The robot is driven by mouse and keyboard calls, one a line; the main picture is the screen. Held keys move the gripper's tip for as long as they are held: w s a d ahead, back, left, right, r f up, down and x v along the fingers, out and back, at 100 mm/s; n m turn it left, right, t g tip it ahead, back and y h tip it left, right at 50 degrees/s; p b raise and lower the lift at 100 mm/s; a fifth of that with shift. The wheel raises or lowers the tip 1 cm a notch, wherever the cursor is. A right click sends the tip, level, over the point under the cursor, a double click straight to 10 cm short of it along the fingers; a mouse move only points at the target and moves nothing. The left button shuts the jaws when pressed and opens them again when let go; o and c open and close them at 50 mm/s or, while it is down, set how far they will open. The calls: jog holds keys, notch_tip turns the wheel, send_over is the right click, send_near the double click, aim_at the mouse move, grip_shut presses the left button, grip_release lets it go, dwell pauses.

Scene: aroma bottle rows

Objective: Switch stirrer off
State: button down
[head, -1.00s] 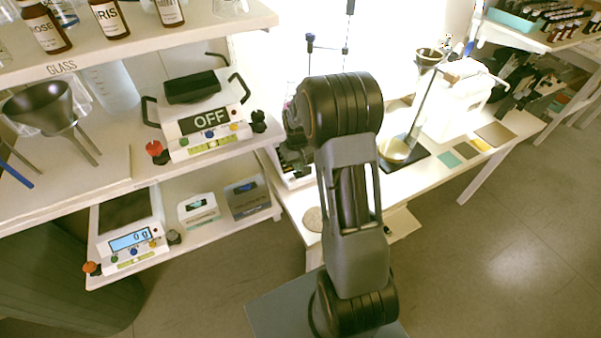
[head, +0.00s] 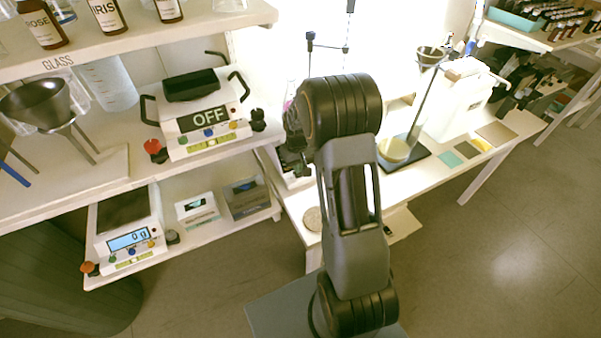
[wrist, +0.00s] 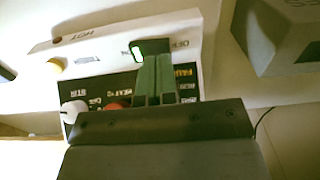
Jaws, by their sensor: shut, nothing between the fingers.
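The stirrer shows close up in the wrist view as a white housing (wrist: 108,36) with a black lettered panel (wrist: 184,82). A rocker switch with a lit green face (wrist: 137,51) sits on it, near lettering that seems to read OFF. My gripper (wrist: 154,58) is shut and empty. Its fingertips are right beside the green light and overlap the panel; I cannot tell whether they touch the switch. A white knob (wrist: 73,111) and a partly hidden red knob (wrist: 113,106) are left of the fingers. In the head view my arm hides the gripper and most of the stirrer.
A grey-white device (wrist: 285,40) stands to the right in the wrist view. In the head view, a scale reading OFF (head: 205,120) and a second scale (head: 130,240) are on the left shelves. A funnel stand (head: 418,120) stands right of my arm.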

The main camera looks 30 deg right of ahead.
jog(key=shift+f+b, duration=0.65)
jog(key=shift+f, duration=0.25)
jog(key=shift+r, duration=0.2)
dwell(0.3)
jog(key=shift+r+p, duration=2.6)
jog(key=shift+r, duration=0.75)
